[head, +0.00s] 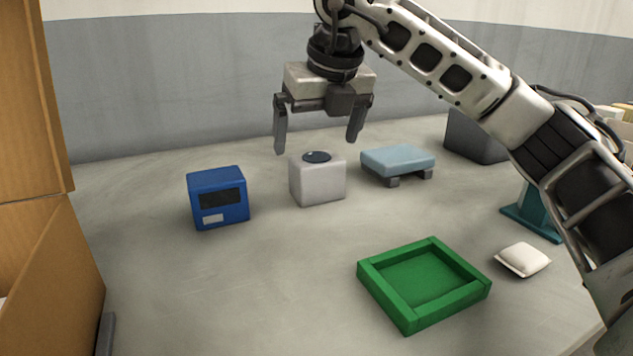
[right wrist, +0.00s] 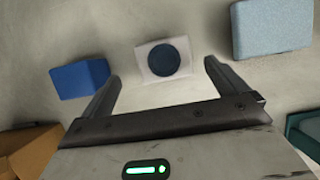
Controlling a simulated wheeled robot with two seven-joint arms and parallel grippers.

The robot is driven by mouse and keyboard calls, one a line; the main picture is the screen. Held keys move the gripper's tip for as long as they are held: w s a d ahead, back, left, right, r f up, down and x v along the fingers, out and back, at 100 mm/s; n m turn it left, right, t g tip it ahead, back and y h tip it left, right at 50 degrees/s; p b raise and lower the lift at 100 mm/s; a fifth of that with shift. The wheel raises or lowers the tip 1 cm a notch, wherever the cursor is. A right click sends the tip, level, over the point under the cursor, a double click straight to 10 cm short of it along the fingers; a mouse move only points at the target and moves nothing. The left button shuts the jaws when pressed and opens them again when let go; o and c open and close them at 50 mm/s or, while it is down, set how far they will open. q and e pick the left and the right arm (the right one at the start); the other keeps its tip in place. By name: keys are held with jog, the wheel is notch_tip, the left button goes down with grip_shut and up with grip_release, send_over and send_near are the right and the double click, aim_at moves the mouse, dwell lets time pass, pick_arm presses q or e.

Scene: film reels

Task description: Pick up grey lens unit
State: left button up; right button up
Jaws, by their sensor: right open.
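The grey lens unit (head: 316,184) is a light grey box with a dark round lens on top, upright on the table between a blue box and a light blue block. In the right wrist view the lens unit (right wrist: 164,60) shows from above, ahead of the fingers and centred between them. My right gripper (head: 319,145) is open and empty, pointing down above the lens unit and apart from it. Its fingers also show in the right wrist view (right wrist: 160,85). My left gripper is not in view.
A blue box (head: 218,198) stands left of the lens unit. A light blue block on dark feet (head: 398,160) stands close on the right. A green tray (head: 387,293), a white pouch (head: 523,260) and a dark grey box (head: 474,138) are farther right.

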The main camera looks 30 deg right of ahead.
aim_at(317, 158)
jog(key=x, duration=0.3)
jog(key=b+x, duration=0.1)
jog(key=x, duration=0.1)
jog(key=shift+d+f, duration=0.3)
jog(key=shift+f, duration=0.05)
jog(key=shift+w+r, duration=0.1)
jog(key=shift+r, duration=0.05)
jog(key=c, duration=1.5)
